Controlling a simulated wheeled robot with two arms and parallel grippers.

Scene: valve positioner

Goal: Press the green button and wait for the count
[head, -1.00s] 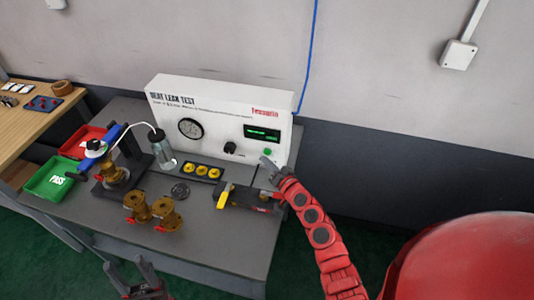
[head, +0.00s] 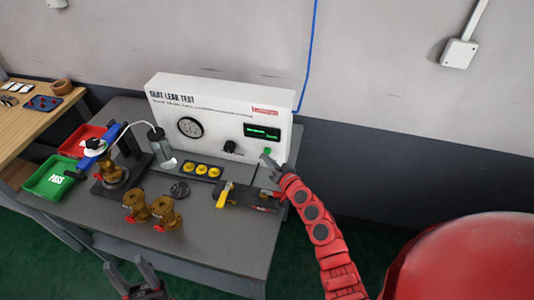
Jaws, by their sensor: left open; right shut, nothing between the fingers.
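The white seat leak test box (head: 208,118) stands at the back of the grey table. The green button (head: 267,151) is at its lower right, under a dark display with green text (head: 262,132); the text is too small to read. My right gripper (head: 266,161) is shut and empty, its tip just below and in front of the button. I cannot tell whether it touches the button. My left gripper (head: 131,277) is open and empty at the bottom, in front of the table's front edge.
Brass valves (head: 163,211) stand on the table, with another clamped in a fixture (head: 110,175). A green tray (head: 52,180) and red tray (head: 88,141) lie left. A clear bottle (head: 158,145), yellow caps in a holder (head: 201,170) and a yellow-handled tool (head: 223,194) sit near the box.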

